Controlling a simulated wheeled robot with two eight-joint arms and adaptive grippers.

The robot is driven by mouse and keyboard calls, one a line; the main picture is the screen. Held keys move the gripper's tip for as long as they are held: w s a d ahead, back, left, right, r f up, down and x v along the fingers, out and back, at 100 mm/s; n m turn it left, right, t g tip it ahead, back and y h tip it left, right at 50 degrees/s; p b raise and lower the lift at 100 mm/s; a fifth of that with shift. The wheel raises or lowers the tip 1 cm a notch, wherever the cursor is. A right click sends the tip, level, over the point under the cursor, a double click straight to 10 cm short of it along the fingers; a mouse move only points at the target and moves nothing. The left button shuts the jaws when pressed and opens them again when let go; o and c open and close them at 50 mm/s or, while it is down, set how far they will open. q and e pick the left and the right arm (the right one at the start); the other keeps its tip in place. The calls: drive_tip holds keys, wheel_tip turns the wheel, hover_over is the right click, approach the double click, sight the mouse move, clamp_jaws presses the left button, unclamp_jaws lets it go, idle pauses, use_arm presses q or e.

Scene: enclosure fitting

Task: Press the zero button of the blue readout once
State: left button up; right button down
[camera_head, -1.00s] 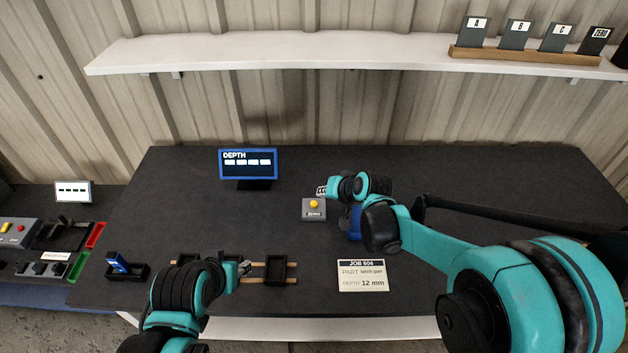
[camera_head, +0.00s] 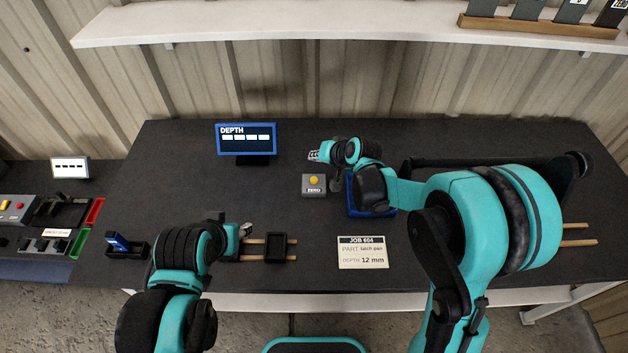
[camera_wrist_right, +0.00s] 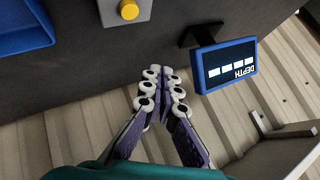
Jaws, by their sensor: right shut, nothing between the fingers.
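The blue readout (camera_head: 246,139) marked DEPTH stands at the back of the dark table, with dashes on its screen. The zero button is a yellow knob (camera_head: 314,180) on a grey box to the right of the readout. The knob (camera_wrist_right: 129,10) also shows at the top edge of the right wrist view, and the readout (camera_wrist_right: 226,65) on its right. My right gripper (camera_head: 314,155) is shut and empty, just behind the box in the head view and apart from the knob. My left gripper (camera_head: 246,230) is near the wooden rails; its fingers are too small to judge.
A blue tray (camera_head: 357,207) lies partly under my right arm. A job card (camera_head: 362,252) lies at the front, and a black block (camera_head: 276,247) sits on wooden rails. A shelf (camera_head: 300,23) runs along the wall.

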sight(316, 181)
wheel_tip(316, 181, down, 8)
drive_tip(key=b, duration=0.5)
drive_tip(key=shift+r, duration=0.2)
drive_tip(key=shift+f+b, duration=0.1)
drive_tip(key=shift+b, duration=0.2)
idle(0.7)
drive_tip(key=shift+f, duration=0.25)
drive_tip(key=shift+f+b, duration=0.5)
drive_tip(key=shift+b, duration=0.2)
idle(0.4)
drive_tip(key=shift+r, duration=0.15)
drive_tip(key=shift+r+p, duration=0.6)
drive_tip(key=shift+r, duration=0.15)
